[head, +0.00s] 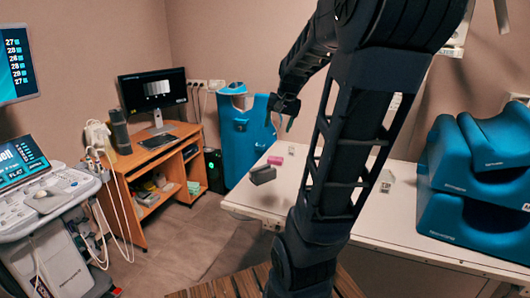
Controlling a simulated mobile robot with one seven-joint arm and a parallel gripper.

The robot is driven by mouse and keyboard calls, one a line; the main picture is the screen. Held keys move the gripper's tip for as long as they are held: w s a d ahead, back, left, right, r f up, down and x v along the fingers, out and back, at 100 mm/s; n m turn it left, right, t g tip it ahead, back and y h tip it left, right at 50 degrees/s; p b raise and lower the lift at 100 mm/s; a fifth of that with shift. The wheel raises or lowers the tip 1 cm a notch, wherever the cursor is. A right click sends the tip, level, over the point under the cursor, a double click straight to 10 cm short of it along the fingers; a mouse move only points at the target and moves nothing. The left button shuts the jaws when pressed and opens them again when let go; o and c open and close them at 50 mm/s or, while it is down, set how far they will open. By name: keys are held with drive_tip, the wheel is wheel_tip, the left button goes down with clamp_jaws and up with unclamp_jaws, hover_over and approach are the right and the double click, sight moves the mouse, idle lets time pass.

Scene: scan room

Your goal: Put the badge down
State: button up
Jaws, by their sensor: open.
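My gripper (280,121) hangs above the left end of the white table (400,215), its fingers apart and pointing down. I see no badge between the fingers. A small pink item (275,160) lies on the table below the gripper, with a grey block (262,175) just in front of it. A small white card-like item (386,187) with a dark mark is on the table right of my arm, and another small pale item (291,150) is near the pink one. I cannot tell which of these, if any, is the badge. My arm hides part of the tabletop.
Blue foam cushions (480,185) are stacked on the table's right side. A wooden desk (160,165) with a monitor (153,90) stands at the back left. An ultrasound cart (45,220) is at the left. A blue panel (243,135) stands behind the table's left end.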

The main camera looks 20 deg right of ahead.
drive_tip(key=s+a+n, duration=0.3)
drive_tip(key=s+a, duration=0.3)
drive_tip(key=s, duration=0.2)
drive_tip(key=s+a+f+n+h, duration=0.1)
drive_tip(key=s+a+n, duration=0.1)
drive_tip(key=s+a, duration=0.4)
drive_tip(key=s, duration=0.2)
drive_tip(key=shift+s+f+n+t, duration=0.25)
drive_tip(key=shift+s+n+t, duration=0.05)
drive_tip(key=shift+n+t, duration=0.1)
